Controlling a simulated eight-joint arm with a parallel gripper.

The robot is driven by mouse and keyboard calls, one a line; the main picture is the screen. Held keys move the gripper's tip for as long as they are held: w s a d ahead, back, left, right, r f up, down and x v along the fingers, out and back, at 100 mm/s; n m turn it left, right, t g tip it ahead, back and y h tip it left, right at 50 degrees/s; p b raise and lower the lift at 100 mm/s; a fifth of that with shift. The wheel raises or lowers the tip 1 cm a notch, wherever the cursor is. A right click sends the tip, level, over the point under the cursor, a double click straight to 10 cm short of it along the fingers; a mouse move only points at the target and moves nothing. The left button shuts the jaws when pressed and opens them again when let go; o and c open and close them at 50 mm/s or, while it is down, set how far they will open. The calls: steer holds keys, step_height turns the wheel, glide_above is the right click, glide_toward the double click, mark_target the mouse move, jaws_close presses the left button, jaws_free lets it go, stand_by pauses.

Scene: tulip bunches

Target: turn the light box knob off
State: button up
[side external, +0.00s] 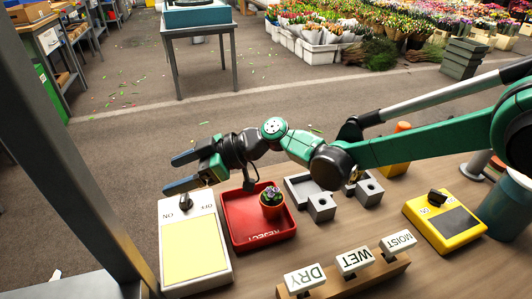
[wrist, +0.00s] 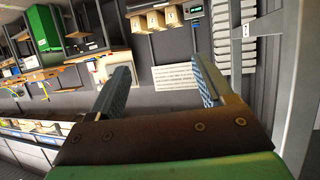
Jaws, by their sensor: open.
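The light box (side external: 194,249) is a pale box with a bright yellow panel, at the front left of the bench in the side view. Its small dark knob (side external: 185,202) stands at the far end between upside-down ON and OFF labels. I cannot tell which label the knob points to. My gripper (side external: 170,173) is open and empty, its two fingers pointing left, above and beyond the knob and apart from it. In the wrist view my gripper (wrist: 161,64) shows both fingers spread with nothing between them; the light box and knob are not in that view.
A red REJECT tray (side external: 236,228) with a potted plant (side external: 271,202) stands right of the light box. A yellow box (side external: 452,226) with another knob is at the right. DRY, WET and MOISTURE-like labelled blocks (side external: 353,261) stand in front. A dark post (side external: 75,150) rises at the left.

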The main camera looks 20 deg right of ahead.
step_height(320, 180, up, 15)
steer(key=shift+f, duration=0.15)
steer(key=g+h, duration=0.1)
steer(key=h, duration=0.3)
glide_toward(183, 196)
steer(key=x, duration=0.3)
steer(key=shift+w+a, duration=0.1)
steer(key=shift+a, duration=0.15)
steer(key=x, duration=0.4)
steer(key=shift+d+f, duration=0.15)
steer(key=shift+x, duration=0.8)
steer(key=shift+c, duration=0.2)
jaws_close()
